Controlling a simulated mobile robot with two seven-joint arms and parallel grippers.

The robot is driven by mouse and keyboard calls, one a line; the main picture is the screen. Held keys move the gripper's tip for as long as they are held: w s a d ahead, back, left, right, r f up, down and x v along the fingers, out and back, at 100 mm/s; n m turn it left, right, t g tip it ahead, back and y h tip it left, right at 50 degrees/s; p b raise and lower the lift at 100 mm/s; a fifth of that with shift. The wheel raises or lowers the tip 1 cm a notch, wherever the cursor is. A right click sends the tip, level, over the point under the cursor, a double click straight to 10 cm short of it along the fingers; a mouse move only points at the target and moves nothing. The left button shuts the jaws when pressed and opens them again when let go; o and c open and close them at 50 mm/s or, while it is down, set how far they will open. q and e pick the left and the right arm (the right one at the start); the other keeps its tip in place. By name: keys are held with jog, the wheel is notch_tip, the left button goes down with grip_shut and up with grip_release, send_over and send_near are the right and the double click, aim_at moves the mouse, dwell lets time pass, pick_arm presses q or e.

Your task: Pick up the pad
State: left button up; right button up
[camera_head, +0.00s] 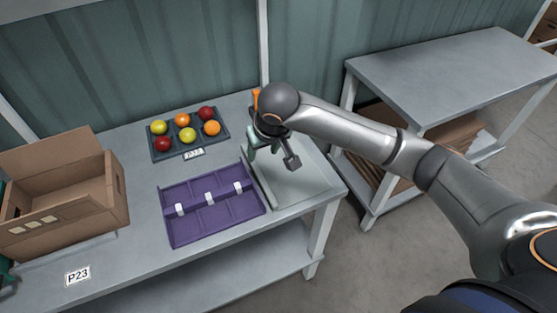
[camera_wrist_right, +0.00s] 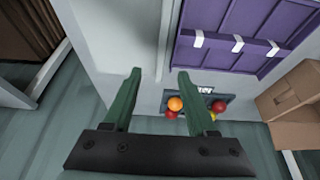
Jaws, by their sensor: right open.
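My right gripper (camera_head: 262,150) is above the right end of the table, by the pale flat area there. In the right wrist view its two green fingers (camera_wrist_right: 158,76) are spread, with nothing between them. A pale, flat, pad-like surface (camera_head: 305,185) with a raised strip along its left side lies under and in front of the gripper. It also shows in the right wrist view (camera_wrist_right: 112,35). I cannot tell for certain that it is the pad. My left gripper is in neither view.
A purple divided tray (camera_head: 188,228) with white clips lies left of the pale area. Behind it is a dark tray (camera_head: 222,139) of red, orange and yellow-green tomatoes. An open cardboard box (camera_head: 90,208) stands at left. A second, bare-topped table (camera_head: 450,75) is at right.

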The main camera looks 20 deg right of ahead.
aim_at(257, 171)
jog(key=x, duration=1.2)
jog(key=shift+s+a+f+b, duration=0.1)
jog(key=shift+a+b, duration=0.1)
jog(key=shift+b, duration=0.15)
jog(key=shift+s, duration=0.1)
jog(key=shift+f, duration=0.1)
jog(key=shift+c, duration=0.3)
